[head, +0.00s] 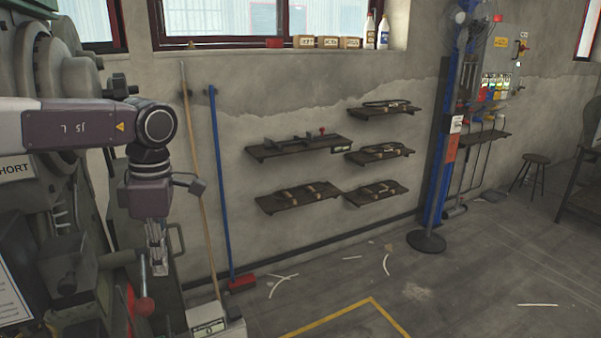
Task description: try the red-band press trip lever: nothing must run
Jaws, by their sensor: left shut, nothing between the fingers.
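A large grey-green press (75,80) fills the left edge of the view, partly behind my left arm and cut off by the frame. A lever with a red knob (145,306) stands low beside the press. My left gripper (159,268) points down with its fingers shut and empty, just above the red knob. I cannot tell whether the fingertips touch the knob. No red band shows clearly on the press, so I cannot tell from it which press this is. My right gripper is out of view.
A blue-handled broom with a red head (242,284) and a wooden pole (197,170) lean on the wall. A labelled pale box (208,326) stands at the bottom. Wall shelves (300,146) hold tools. The floor (460,280) at right is mostly clear, with scattered pale strips.

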